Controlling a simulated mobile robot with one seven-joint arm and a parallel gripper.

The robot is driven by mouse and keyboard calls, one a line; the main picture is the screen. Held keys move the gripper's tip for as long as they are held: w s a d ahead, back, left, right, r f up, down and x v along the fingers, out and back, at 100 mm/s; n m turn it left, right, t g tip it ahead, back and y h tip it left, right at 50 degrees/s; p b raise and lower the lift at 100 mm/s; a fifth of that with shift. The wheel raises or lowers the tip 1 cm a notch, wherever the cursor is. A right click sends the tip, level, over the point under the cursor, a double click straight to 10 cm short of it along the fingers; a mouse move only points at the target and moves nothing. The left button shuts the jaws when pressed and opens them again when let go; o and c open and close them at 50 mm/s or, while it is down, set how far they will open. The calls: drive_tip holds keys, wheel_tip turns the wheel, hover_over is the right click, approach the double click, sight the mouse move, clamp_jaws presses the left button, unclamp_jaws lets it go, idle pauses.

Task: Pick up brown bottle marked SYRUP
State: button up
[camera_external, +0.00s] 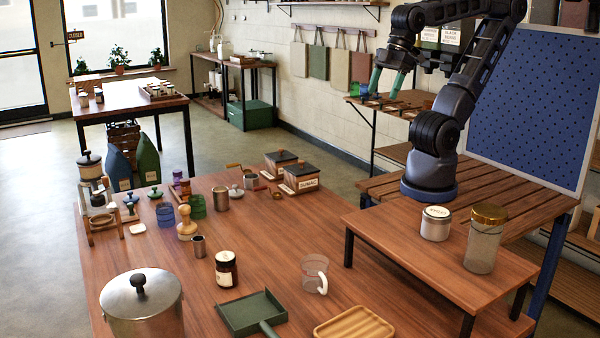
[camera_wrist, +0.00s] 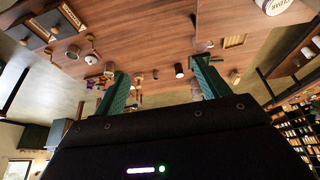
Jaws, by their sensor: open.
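A small brown bottle (camera_external: 226,269) with a black lid and a pale label stands upright on the large wooden table, left of the glass mug. Its label is too small to read. My gripper (camera_external: 386,82) is raised high at the upper right, well apart from the bottle, with its two green fingers spread and nothing between them. In the wrist view, the open fingers (camera_wrist: 161,76) frame part of the tabletop. A small dark cylinder (camera_wrist: 179,70) shows between them there; I cannot tell whether it is the bottle.
A raised wooden stand (camera_external: 400,244) bears a white-labelled jar (camera_external: 436,223) and a gold-lidded jar (camera_external: 483,245).

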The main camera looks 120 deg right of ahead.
drive_tip(key=m+g, duration=0.5)
drive_tip(key=m, duration=1.3)
hover_over(225, 256)
drive_tip(key=f, duration=2.6)
drive_tip(key=shift+d+f, duration=0.35)
drive_tip(key=shift+w+f, duration=0.15)
drive_tip(key=shift+f, duration=0.35)
wheel_tip(225, 256, down, 5)
drive_tip(key=shift+s+a+f, duration=0.1)
drive_tip(key=shift+f, duration=1.3)
drive_tip(key=shift+s+a+f, duration=0.1)
drive_tip(key=shift+f, duration=1.25)
drive_tip(key=c, duration=1.2)
